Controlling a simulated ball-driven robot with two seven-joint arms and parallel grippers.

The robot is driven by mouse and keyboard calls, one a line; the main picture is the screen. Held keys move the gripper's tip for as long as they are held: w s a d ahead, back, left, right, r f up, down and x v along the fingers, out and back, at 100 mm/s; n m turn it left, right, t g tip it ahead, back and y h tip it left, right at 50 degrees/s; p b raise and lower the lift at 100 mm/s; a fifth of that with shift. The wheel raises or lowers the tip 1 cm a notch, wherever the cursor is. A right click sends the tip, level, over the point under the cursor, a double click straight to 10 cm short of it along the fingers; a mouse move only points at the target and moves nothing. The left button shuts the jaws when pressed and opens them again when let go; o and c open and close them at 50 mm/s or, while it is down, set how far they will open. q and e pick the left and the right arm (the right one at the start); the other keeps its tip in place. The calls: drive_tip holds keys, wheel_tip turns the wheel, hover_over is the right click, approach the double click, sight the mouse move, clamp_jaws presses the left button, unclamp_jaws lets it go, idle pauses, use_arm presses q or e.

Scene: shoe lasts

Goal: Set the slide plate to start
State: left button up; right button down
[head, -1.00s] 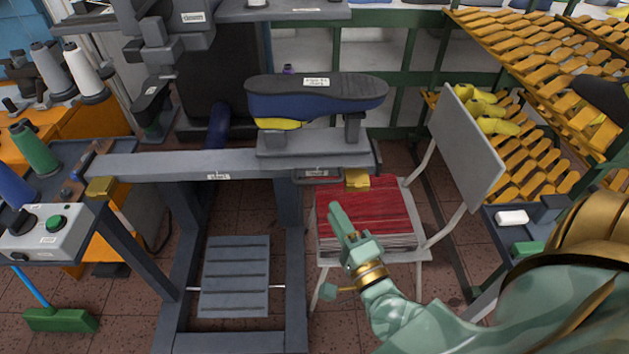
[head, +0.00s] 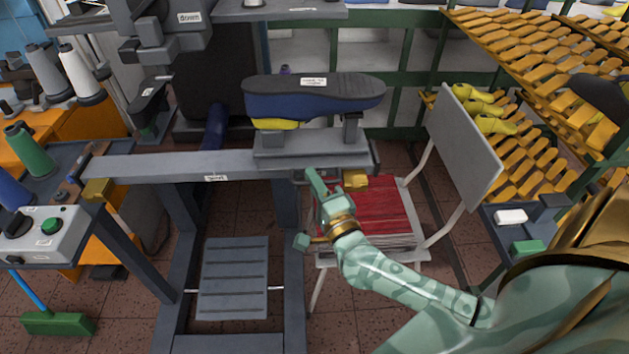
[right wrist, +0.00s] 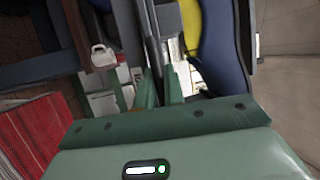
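The grey slide plate (head: 312,143) sits at the right end of the long grey rail (head: 150,165). It carries a dark blue shoe last (head: 310,105) with a black sole, lying sole up. A small white label, seemingly "start" (head: 216,178), is on the rail's front face, well left of the plate. My right gripper (head: 315,180) is just in front of and below the plate's front edge; contact cannot be told. My left gripper is not in view.
A control box (head: 40,235) is at left. The space in front of the rail's middle is clear.

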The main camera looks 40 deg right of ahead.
drive_tip(key=shift+w+a, duration=0.25)
drive_tip(key=shift+a, duration=0.2)
drive_tip(key=w+a, duration=0.5)
drive_tip(key=a, duration=0.4)
drive_tip(key=w+a, duration=0.6)
drive_tip(key=a, duration=0.3)
drive_tip(key=shift+a, duration=0.15)
drive_tip(key=c, duration=1.5)
unclamp_jaws()
drive_tip(key=shift+f, duration=0.15)
